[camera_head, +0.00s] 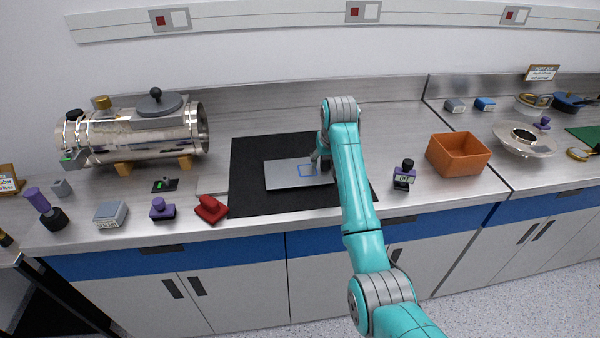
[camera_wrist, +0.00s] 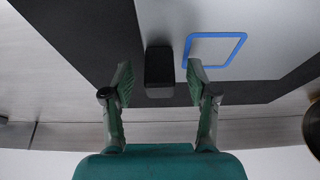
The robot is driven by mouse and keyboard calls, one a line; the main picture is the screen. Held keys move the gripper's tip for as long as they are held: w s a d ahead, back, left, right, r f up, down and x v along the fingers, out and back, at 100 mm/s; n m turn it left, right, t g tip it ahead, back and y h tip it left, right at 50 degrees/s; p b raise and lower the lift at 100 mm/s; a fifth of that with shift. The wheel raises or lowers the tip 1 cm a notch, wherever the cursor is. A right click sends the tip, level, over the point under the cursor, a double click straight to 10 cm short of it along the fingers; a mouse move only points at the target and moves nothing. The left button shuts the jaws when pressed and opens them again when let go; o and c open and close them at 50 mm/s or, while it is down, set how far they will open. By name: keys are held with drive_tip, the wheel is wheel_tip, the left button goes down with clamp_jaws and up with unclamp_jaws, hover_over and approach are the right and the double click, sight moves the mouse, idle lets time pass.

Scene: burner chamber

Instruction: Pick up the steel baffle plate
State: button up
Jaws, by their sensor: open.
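The steel baffle plate (camera_head: 284,176) is a flat grey sheet with a blue square outline, lying on a black mat (camera_head: 255,203). In the wrist view the plate (camera_wrist: 268,56) fills the upper right. A small black block (camera_wrist: 158,68) stands at its edge; I cannot tell whether it is joined to the plate. My gripper (camera_wrist: 160,82) is open and empty, with one finger on each side of the block in the picture. In the head view my gripper (camera_head: 320,160) is over the plate's right end, which my arm partly hides.
A shiny metal cylinder (camera_head: 140,140) lies on wooden supports at the left. A red object (camera_head: 211,208) and a purple-based one (camera_head: 162,208) are near the front edge. An orange bin (camera_head: 458,153) and a black-knobbed block (camera_head: 404,175) stand to the right.

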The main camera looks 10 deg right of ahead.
drive_tip(key=shift+w+f, duration=0.15)
drive_tip(key=shift+f, duration=0.1)
clamp_jaws()
